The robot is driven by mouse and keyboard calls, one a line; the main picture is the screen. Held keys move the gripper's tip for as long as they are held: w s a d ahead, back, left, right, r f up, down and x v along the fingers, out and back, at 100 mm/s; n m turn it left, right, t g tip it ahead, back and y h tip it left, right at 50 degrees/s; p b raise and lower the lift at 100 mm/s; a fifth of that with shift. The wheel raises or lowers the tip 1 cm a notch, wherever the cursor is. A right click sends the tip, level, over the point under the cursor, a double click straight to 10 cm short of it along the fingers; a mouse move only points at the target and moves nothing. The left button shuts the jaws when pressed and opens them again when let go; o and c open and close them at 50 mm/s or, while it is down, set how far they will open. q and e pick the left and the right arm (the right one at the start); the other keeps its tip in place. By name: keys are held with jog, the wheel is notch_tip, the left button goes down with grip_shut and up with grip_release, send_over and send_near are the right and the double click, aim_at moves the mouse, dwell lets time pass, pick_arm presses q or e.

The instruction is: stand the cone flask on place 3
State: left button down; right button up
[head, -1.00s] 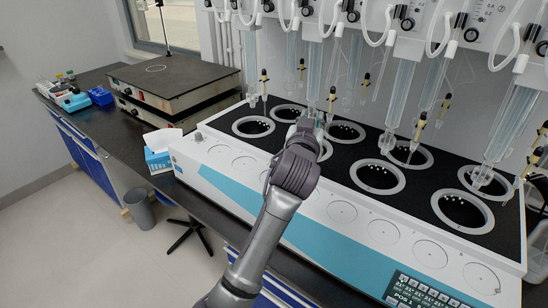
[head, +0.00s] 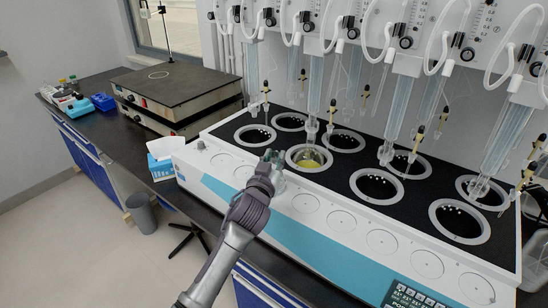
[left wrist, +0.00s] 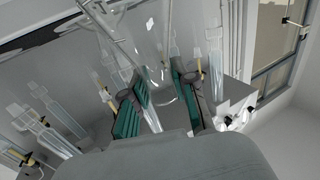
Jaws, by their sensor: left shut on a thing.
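My left gripper (head: 271,160) is shut on the cone flask, over the white front ledge of the distiller (head: 325,228). In the left wrist view the clear glass flask (left wrist: 160,62) shows between the green-padded fingers (left wrist: 164,88). In the head view the flask is mostly hidden by the gripper; only a faint glassy part (head: 279,184) shows beside it. The ledge has a row of flat round places; the gripper is over the one around third from the left, partly covering it. I cannot tell whether the flask touches the ledge. My right gripper is out of view.
A ringed well (head: 309,158) just right of the gripper holds yellow liquid. Other wells, such as this one (head: 376,187), look dark. Glass tubes (head: 314,95) hang above them. A tissue box (head: 160,165) and a hotplate (head: 175,85) stand to the left.

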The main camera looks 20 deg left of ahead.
pick_arm(q)
jog(key=c, duration=0.9)
grip_release()
jog(key=shift+f, duration=0.1)
jog(key=shift+s, duration=0.15)
jog(key=s, duration=0.4)
jog(key=s+b, duration=0.1)
jog(key=s, duration=0.6)
jog(key=shift+s+d+b, duration=0.25)
jog(key=shift+s+b, duration=0.1)
jog(key=shift+b, duration=0.05)
